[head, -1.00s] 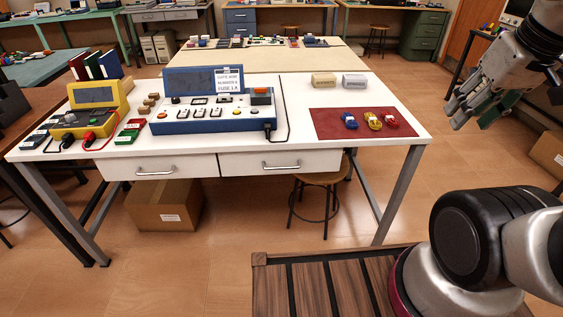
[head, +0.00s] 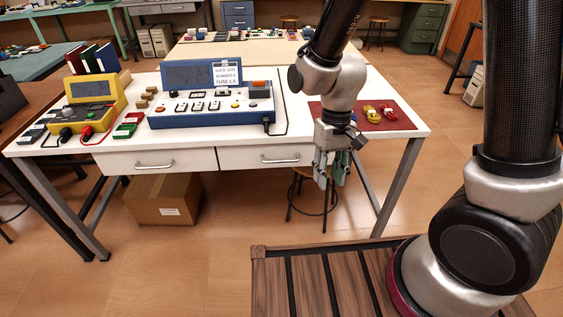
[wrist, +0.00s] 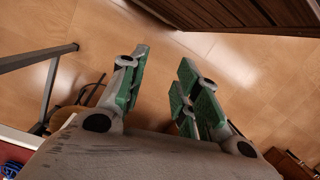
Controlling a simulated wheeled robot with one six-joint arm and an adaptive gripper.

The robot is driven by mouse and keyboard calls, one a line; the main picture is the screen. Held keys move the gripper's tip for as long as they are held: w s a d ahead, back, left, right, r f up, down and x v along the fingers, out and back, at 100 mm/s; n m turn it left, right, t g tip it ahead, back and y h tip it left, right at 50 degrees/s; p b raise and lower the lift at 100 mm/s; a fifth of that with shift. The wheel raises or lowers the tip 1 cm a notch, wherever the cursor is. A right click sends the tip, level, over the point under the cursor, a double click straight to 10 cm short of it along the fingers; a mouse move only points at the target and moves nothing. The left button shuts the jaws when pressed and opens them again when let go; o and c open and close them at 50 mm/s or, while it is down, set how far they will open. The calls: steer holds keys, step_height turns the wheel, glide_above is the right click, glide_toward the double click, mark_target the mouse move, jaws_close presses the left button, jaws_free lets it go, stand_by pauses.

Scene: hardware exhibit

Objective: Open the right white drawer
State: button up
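The right white drawer (head: 245,158) is set under the front edge of the white table and looks closed. Its silver bar handle (head: 280,161) is in plain view. The left white drawer (head: 190,164) beside it also looks closed. My gripper (head: 332,178) hangs fingers down in front of the table, just right of the right drawer's handle and apart from it. In the wrist view my gripper (wrist: 160,90) shows green-padded fingers spread with an empty gap between them, over the floor. The drawers are not seen in the wrist view.
A stool (head: 306,205) stands below, behind my gripper. A cardboard box (head: 165,200) sits under the left drawer. On the table are a blue console (head: 205,120), a yellow meter (head: 90,117) and a red mat (head: 403,122). The table's right leg (head: 397,187) stands right of my gripper.

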steer(key=w+a+f+m+t, duration=0.15)
steer(key=a+f, duration=0.25)
steer(key=f, duration=0.4)
steer(key=a+f+m, duration=0.2)
steer(key=a+f, duration=0.2)
steer(key=f, duration=0.3)
steer(key=m+t, duration=1.6)
steer(key=m, duration=0.1)
glide_toward(282, 161)
steer(key=x, duration=1)
steer(key=shift+w+f, duration=0.2)
jaws_close()
